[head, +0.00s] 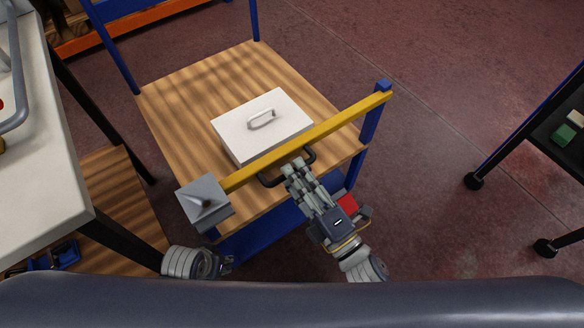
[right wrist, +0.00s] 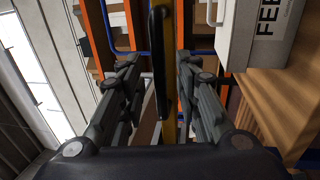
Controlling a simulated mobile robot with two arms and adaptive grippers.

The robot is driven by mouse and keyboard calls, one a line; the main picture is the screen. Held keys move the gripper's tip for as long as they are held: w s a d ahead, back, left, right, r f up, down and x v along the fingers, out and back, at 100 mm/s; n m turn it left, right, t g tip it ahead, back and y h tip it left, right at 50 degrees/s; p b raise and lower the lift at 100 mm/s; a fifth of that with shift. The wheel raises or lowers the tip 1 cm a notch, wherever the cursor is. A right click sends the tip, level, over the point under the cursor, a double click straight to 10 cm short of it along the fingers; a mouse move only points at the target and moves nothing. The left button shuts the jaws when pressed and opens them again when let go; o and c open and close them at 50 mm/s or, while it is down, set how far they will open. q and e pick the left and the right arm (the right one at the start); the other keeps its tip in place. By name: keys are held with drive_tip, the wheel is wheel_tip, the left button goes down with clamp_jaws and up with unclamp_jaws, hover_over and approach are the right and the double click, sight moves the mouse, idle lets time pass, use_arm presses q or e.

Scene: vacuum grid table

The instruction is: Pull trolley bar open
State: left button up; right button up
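The yellow trolley bar (head: 330,127) lies across the front of the trolley, from a grey metal block (head: 203,205) at the left to the blue post (head: 373,112) at the right. A black handle (head: 309,154) is fixed to the bar's near side. My right gripper (head: 292,168) reaches to the handle. In the right wrist view its fingers (right wrist: 158,75) are spread, with the black handle (right wrist: 160,80) and yellow bar (right wrist: 171,60) between them and gaps at both sides. My left gripper (head: 226,263) is low at the left, small and partly hidden, away from the bar.
A white box (head: 240,137) with a handle sits on the trolley's wooden shelf (head: 180,100) behind the bar. A white-topped table (head: 40,190) stands close at the left. A dark wheeled cart (head: 545,140) stands at the right. The red floor (head: 430,190) between is clear.

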drive_tip(key=shift+x, duration=0.95)
drive_tip(key=shift+c, duration=0.3)
clamp_jaws()
drive_tip(key=shift+f, duration=0.1)
